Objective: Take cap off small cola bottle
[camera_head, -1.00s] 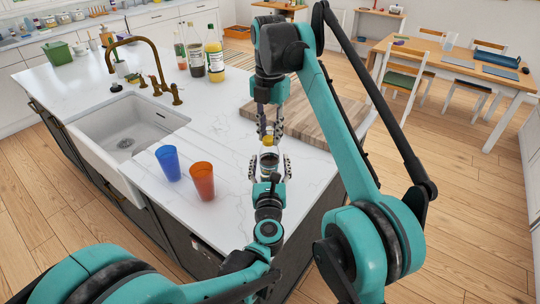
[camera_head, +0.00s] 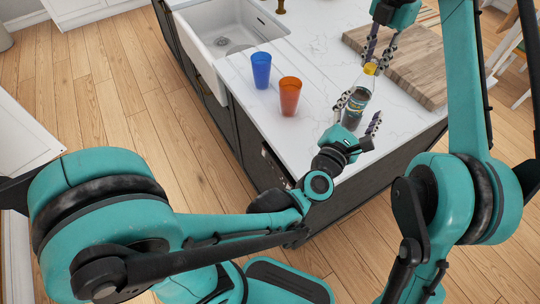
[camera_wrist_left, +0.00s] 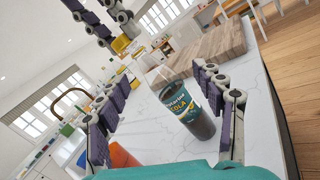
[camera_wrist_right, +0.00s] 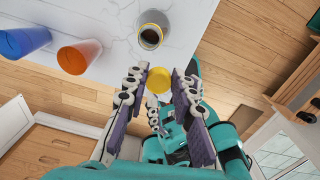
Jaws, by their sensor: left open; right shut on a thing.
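The small cola bottle (camera_head: 355,108) stands upright on the white counter, with its neck uncovered. Its dark lower part and cola label show in the left wrist view (camera_wrist_left: 188,108). The right wrist view looks down on it (camera_wrist_right: 151,37). My right gripper (camera_head: 374,65) is shut on the yellow cap (camera_head: 370,69), which is above the bottle and apart from it. The cap also shows between its fingers in the right wrist view (camera_wrist_right: 158,81). My left gripper (camera_head: 360,108) is open, low, with its fingers on either side of the bottle.
A blue cup (camera_head: 261,70) and an orange cup (camera_head: 290,96) stand left of the bottle. A wooden board (camera_head: 415,70) lies behind it to the right. The sink (camera_head: 228,32) is at the back left. The counter's front edge is close to my left gripper.

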